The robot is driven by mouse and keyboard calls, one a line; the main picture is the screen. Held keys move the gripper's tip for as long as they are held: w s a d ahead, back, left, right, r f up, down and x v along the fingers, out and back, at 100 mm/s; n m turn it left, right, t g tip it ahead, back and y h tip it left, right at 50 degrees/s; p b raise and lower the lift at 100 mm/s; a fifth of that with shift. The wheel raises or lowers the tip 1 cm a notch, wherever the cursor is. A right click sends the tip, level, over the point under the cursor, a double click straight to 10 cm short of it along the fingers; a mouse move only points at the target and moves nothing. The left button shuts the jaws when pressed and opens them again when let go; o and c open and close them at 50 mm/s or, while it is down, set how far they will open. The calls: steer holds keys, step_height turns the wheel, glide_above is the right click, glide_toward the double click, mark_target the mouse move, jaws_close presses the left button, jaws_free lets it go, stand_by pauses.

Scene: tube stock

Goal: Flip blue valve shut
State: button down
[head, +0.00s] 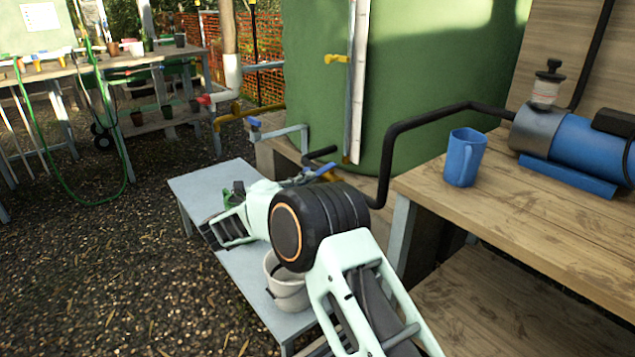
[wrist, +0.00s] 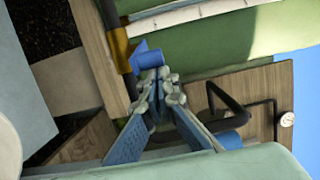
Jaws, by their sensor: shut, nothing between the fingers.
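The blue valve handle (wrist: 148,56) shows in the wrist view, jutting out beside a brass-yellow valve body (wrist: 119,43) on a dark pipe. My gripper (wrist: 160,75) is shut and empty, its fingertips right at the handle's near side. I cannot tell whether they touch it. In the head view my gripper (head: 298,180) is partly hidden behind my arm, close to a brass-yellow fitting (head: 328,176) at the foot of the green tank. The valve handle is hard to make out there.
The green tank (head: 430,75) stands behind the valve. A wooden bench (head: 540,210) at right holds a blue mug (head: 465,157) and a blue pump (head: 575,145). A grey low table (head: 205,185) with a white bucket (head: 285,290) lies below my arm. Another blue-handled tap (head: 254,123) is farther left.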

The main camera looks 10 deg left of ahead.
steer(key=shift+w+a+r, duration=0.2)
steer(key=shift+w+a, duration=0.2)
steer(key=shift+a, duration=0.4)
steer(key=shift+w+a+r, duration=0.2)
steer(key=shift+w+a, duration=0.25)
steer(key=shift+a, duration=0.4)
steer(key=shift+w+a+r, duration=0.2)
steer(key=shift+w+a, duration=0.2)
steer(key=shift+a, duration=0.4)
steer(key=shift+r, duration=0.1)
steer(key=s+a+f+h, duration=0.1)
steer(key=s+a, duration=0.3)
steer(key=s, duration=0.7)
steer(key=shift+s+a+f+m+g, duration=0.15)
steer(key=shift+a+m+g, duration=0.15)
steer(key=shift+m, duration=0.1)
steer(key=shift+d, duration=0.1)
